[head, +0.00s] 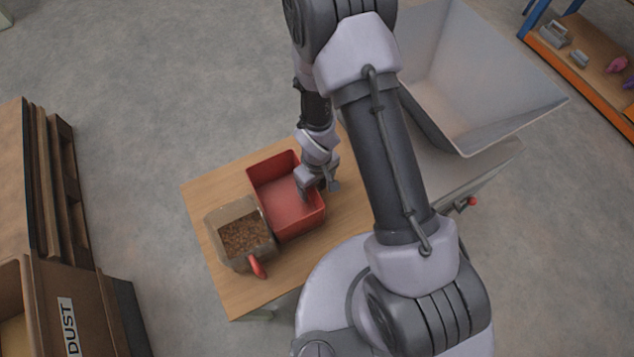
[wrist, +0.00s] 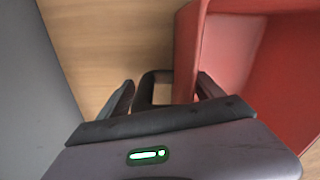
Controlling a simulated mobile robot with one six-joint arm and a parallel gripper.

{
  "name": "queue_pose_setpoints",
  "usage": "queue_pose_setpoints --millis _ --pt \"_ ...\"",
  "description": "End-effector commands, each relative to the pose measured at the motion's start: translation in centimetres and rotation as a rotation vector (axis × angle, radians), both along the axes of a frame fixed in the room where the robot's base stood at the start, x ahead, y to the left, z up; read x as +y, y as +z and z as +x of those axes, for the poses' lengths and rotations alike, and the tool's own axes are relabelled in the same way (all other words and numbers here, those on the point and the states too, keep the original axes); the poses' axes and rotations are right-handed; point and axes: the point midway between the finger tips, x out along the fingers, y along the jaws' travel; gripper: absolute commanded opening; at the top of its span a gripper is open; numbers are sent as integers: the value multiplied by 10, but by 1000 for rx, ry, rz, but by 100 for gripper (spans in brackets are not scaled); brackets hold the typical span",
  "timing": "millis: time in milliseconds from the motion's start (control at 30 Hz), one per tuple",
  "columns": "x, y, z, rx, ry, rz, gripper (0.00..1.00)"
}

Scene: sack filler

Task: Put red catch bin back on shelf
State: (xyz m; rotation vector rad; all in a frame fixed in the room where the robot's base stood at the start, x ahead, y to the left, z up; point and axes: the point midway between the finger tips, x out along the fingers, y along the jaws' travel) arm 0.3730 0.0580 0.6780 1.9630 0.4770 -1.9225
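The red catch bin (head: 287,205) sits upright on a wooden table, and it looks empty. My gripper (head: 326,186) is down at the bin's right side in the head view. In the wrist view my gripper (wrist: 166,80) has its fingers apart. The right finger is over the inside of the red bin (wrist: 186,45), the left finger outside it. A dark loop, perhaps a handle, shows between the fingers beside the bin wall; contact cannot be told. A blue and orange shelf (head: 582,72) stands at the upper right with small items on its board.
A large grey hopper (head: 480,75) stands right. A box marked DUST (head: 70,325) is at lower left.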

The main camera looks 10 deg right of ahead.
Motion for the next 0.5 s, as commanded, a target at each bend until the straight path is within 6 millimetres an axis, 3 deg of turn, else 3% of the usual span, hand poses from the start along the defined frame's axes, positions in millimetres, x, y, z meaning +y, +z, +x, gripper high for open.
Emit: queue_pose_setpoints --millis 167,400,500 --pt "0 10 0 0 0 0 76" --pt "0 82 -1 -2 0 1 76" --pt "1 104 -1 -2 -1 0 76"
